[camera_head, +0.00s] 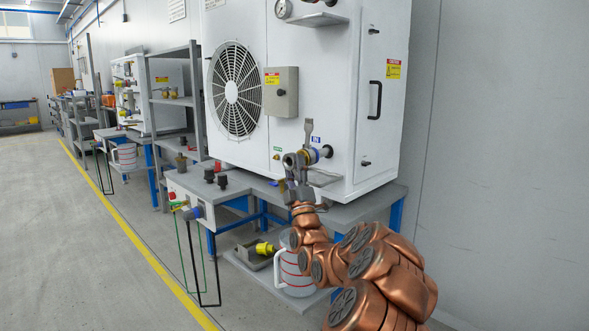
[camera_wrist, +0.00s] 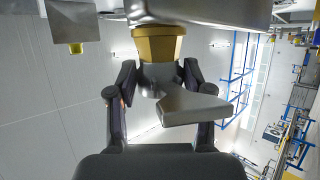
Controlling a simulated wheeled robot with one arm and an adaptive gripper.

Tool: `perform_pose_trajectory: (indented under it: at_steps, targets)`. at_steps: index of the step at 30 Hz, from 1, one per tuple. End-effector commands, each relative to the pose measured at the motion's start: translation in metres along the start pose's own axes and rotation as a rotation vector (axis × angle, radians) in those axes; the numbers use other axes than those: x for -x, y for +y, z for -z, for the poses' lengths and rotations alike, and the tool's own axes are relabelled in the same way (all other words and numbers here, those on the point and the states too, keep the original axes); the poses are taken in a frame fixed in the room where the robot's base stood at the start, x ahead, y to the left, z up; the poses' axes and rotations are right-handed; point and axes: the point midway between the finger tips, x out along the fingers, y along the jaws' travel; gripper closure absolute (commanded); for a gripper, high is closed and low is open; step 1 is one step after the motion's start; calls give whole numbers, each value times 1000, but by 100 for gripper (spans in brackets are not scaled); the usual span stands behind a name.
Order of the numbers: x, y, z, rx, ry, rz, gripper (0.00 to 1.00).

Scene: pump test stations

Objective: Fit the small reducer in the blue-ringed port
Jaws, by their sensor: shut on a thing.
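In the head view my gripper (camera_head: 299,182) is raised in front of the white unit, just below a grey metal fitting with an upright flat lever (camera_head: 308,132). The blue-ringed port (camera_head: 314,157), beside the blue IN label, is directly behind this fitting. In the wrist view my gripper (camera_wrist: 160,98) has a finger on each side of a grey fitting (camera_wrist: 158,77) and is shut on it. A flat grey arm (camera_wrist: 196,107) projects from it, and a brass hex collar (camera_wrist: 159,43) adjoins it. I cannot tell whether the held fitting is the small reducer, or whether it is seated in the port.
Dark fittings (camera_head: 222,181) and a brown one (camera_head: 181,161) stand on the grey bench. Below are a white jug with red bands (camera_head: 296,277) and a tray (camera_head: 246,256) with a yellow fitting (camera_head: 265,249). A grey box (camera_head: 281,92) projects from the unit. The floor at left is clear.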

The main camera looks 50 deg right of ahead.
Motion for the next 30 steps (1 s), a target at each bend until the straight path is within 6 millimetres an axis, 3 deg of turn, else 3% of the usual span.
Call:
perform_pose_trajectory:
  at_steps: [1,2,10,22,30]
  targets:
    - [0,1,0,0,1,-2,74]
    - [0,1,0,0,1,-2,48]
    - [0,0,0,0,1,-1,20]
    - [3,0,0,0,0,1,20]
    - [27,-1,-1,0,-1,3,20]
